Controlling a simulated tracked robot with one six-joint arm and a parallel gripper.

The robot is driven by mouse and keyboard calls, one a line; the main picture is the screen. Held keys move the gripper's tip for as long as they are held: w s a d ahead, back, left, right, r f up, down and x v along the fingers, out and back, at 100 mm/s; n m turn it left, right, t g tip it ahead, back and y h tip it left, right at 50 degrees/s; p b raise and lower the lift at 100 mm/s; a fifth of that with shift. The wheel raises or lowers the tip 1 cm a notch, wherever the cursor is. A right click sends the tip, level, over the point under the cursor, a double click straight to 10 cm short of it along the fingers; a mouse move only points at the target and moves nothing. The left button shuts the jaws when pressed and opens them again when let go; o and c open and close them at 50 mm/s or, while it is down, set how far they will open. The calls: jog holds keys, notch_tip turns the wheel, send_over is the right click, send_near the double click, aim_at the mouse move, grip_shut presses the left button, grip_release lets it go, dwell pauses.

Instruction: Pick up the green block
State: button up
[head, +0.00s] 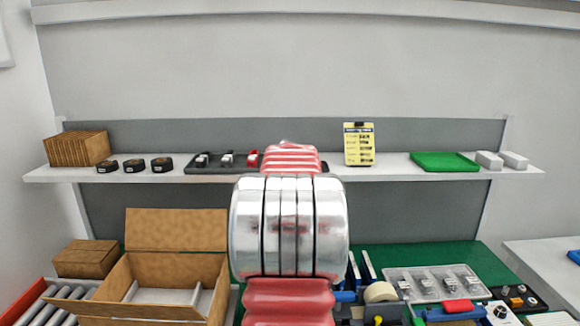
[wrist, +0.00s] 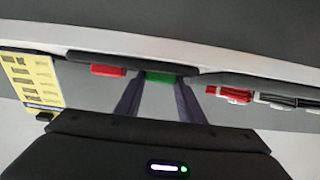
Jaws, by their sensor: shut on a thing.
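The green block (wrist: 159,77) shows in the wrist view between the tips of my two dark fingers. My gripper (wrist: 158,82) is shut on it, near the edge of a pale shelf. Only part of the block shows; a dark strip lies along its upper side in the picture. In the head view my red and silver arm covers the middle, so the block and my gripper are hidden there.
In the wrist view a red block (wrist: 108,70) lies left of the green one. In the head view the shelf (head: 400,172) holds a dark tray (head: 207,170), a yellow card (head: 359,145) and a green tray (head: 445,161). An open cardboard box (head: 176,230) stands below.

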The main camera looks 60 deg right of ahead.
notch_tip(320, 180, up, 10)
dwell(0.7)
dwell(0.6)
